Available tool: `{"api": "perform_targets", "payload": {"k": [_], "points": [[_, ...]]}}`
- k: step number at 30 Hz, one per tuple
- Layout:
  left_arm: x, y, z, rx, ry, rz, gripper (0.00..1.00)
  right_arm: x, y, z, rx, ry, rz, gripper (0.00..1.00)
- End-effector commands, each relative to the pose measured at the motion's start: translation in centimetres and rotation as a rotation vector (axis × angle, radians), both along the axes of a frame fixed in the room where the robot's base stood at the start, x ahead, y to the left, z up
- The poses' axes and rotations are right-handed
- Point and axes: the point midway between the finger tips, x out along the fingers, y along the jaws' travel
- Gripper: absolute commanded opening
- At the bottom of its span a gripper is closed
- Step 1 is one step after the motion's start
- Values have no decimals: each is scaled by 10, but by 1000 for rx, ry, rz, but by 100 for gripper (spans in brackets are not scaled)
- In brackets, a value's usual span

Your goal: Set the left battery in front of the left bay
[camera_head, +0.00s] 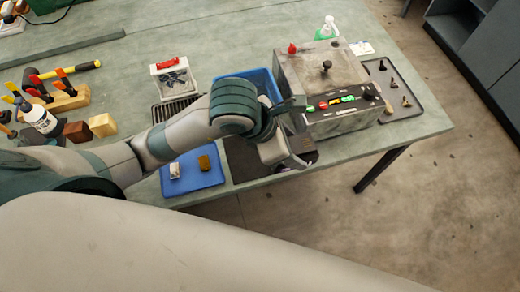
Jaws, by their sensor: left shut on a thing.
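My left gripper (292,160) reaches in from the left. It is over the dark mat (242,164) in front of the grey metal box (350,75), low and close to the box's front left corner. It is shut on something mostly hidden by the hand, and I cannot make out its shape. A blue tray (193,182) left of the mat carries a white block (175,171) and a brown block (204,163), standing apart. I cannot tell which thing is the left battery. The left bay is not clearly visible. My right gripper is out of view.
A blue bin (262,77) stands behind my wrist. A dark tray with several small knobs (418,108) lies right of the box. The bench edge is close in front.

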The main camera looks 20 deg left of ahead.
Motion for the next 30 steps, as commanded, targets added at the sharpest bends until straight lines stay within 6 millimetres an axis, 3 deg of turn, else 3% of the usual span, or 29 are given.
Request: {"api": "perform_targets", "payload": {"k": [16,20,21,30], "points": [[7,7,-8,2,0,12,19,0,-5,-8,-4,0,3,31],[19,19,-20,3,0,15,19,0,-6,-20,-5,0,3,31],[23,25,-18,5,3,15,19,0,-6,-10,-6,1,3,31],[61,63,-50,4,4,14,19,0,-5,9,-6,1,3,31]]}}
